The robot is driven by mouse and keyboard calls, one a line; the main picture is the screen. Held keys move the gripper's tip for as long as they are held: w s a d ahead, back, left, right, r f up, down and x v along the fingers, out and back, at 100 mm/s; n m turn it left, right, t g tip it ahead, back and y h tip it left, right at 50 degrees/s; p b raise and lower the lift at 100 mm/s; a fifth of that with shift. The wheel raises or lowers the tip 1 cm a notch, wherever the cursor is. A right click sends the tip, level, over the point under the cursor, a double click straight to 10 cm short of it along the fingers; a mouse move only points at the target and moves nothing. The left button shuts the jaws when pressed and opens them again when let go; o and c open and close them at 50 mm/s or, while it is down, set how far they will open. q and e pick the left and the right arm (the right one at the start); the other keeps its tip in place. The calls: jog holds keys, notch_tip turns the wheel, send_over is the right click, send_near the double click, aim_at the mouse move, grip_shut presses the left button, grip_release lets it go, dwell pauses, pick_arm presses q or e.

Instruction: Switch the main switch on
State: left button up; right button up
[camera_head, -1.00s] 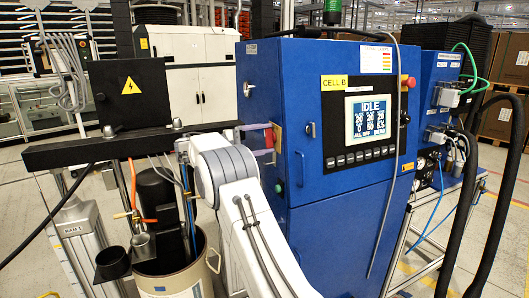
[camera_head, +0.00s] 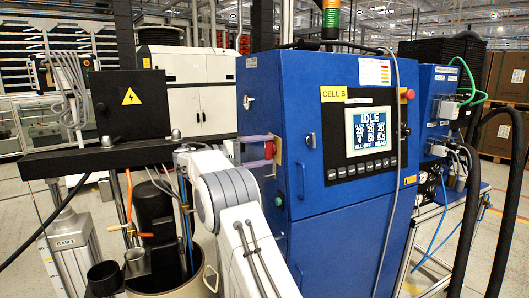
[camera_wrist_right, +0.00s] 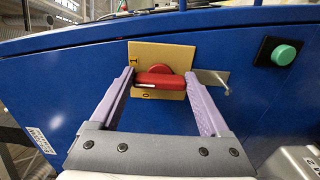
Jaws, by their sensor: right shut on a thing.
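The main switch has a red handle (camera_wrist_right: 160,79) on a yellow plate (camera_wrist_right: 147,54), set in the side of the blue cabinet (camera_head: 360,215). In the right wrist view the handle lies roughly crosswise, with small dark marks above and below it on the plate. My right gripper (camera_wrist_right: 161,80) is shut on the handle, one lilac finger at each end. In the head view the right gripper (camera_head: 266,150) reaches the cabinet's left side, and its fingers partly hide the switch. My left gripper is not in view.
A green button (camera_wrist_right: 284,55) on a black box sits right of the switch, with a metal latch (camera_wrist_right: 213,80) between. The cabinet display (camera_head: 372,129) reads IDLE. A black box with a warning sign (camera_head: 130,98) and a drum (camera_head: 200,275) stand to the left.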

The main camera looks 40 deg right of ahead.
jog(key=o, duration=1.2)
jog(key=v, duration=1)
jog(key=shift+a, duration=0.3)
